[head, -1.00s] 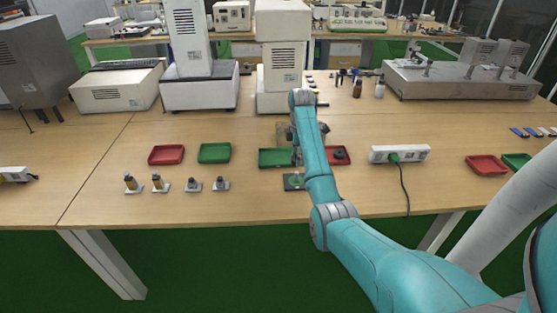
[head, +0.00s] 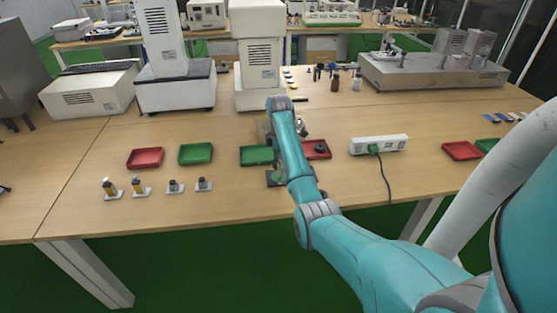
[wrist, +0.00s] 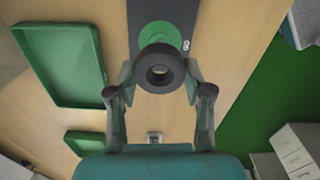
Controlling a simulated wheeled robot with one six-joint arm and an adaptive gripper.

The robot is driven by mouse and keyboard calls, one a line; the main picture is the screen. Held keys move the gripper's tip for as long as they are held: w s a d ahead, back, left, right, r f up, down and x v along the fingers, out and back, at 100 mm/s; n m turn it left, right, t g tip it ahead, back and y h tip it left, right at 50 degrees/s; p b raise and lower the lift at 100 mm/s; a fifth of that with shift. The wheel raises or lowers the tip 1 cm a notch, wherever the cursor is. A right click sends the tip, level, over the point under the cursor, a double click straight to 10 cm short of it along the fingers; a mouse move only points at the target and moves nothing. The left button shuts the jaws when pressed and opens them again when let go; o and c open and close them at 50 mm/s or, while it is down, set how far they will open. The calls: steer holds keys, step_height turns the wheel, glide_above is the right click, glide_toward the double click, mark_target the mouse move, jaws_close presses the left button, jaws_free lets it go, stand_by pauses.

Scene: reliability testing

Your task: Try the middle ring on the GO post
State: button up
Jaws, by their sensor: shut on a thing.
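My gripper (wrist: 160,76) is shut on a dark grey ring (wrist: 159,69), held by its sides between the fingertips. Its open hole faces the wrist camera. In the wrist view a green disc (wrist: 157,31) on a dark plate (wrist: 176,13) lies just beyond the ring, which overlaps its near edge in the picture. I cannot make out a post standing on the disc or inside the ring. In the head view the dark plate (head: 272,181) is at the table's front, partly behind my arm, which hides most of the gripper and the ring.
A green tray (head: 245,158) and a red tray (head: 326,155) with a dark piece in it flank my arm. Several small posts on white bases (head: 139,193) stand to the left, below another red (head: 145,158) and green tray (head: 195,153). A power strip (head: 378,144) lies right.

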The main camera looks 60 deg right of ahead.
steer(key=shift+f, duration=2.4)
steer(key=shift+r, duration=0.15)
stand_by(0.5)
steer(key=shift+r, duration=3.2)
